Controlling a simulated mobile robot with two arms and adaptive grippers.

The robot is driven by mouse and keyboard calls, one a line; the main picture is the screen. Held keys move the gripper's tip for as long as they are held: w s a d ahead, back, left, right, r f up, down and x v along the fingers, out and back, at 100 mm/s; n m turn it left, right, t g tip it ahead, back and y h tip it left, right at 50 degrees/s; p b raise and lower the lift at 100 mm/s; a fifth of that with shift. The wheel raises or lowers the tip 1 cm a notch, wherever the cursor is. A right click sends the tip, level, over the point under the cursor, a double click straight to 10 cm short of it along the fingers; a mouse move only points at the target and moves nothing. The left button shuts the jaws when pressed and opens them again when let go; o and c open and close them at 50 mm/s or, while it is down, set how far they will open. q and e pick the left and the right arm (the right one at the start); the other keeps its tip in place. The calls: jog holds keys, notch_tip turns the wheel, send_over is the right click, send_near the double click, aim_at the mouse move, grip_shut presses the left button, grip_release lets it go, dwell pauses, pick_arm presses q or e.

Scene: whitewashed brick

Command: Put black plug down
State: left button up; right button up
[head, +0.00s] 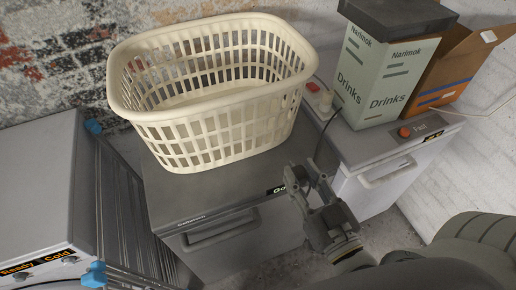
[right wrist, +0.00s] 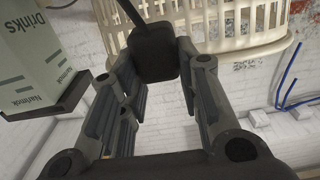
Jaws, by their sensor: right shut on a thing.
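The black plug (right wrist: 153,52) shows in the right wrist view as a dark rounded block with a cord running up from it. My right gripper (right wrist: 150,75) is shut on it, with a finger on each side. In the head view my right gripper (head: 304,180) is in front of the grey cabinet's right front corner, near the gap between the two cabinets. The plug is too dark and small to make out clearly there. A dark cord (head: 324,132) runs from the gripper up toward the power strip. My left gripper is not in view.
A cream laundry basket (head: 200,124) stands on the grey cabinet (head: 180,205), leaving a bare front strip. The right white cabinet (head: 350,148) carries a power strip (head: 318,92), a Drinks box (head: 385,75) and a cardboard box (head: 455,65). A folded rack (head: 120,205) stands left.

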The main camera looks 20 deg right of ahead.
aim_at(291, 163)
jog(key=w+f+b, duration=0.1)
jog(key=w, duration=0.1)
jog(key=w+f+b, duration=0.1)
jog(key=w+b, duration=0.1)
jog(key=w+f+b, duration=0.1)
jog(key=w+b, duration=0.1)
jog(key=shift+w+d+f, duration=0.1)
jog(key=shift+w+d, duration=0.05)
jog(key=shift+d, duration=0.2)
jog(key=w+f, duration=0.1)
jog(key=w, duration=0.1)
jog(key=w+f, duration=0.4)
jog(key=shift+w+d+f, duration=0.2)
jog(key=shift+d+f, duration=0.05)
jog(key=shift+d, duration=0.15)
jog(key=shift+w+f, duration=0.35)
jog(key=shift+f, duration=1.7)
jog(key=o, duration=1)
jog(key=shift+f, duration=0.15)
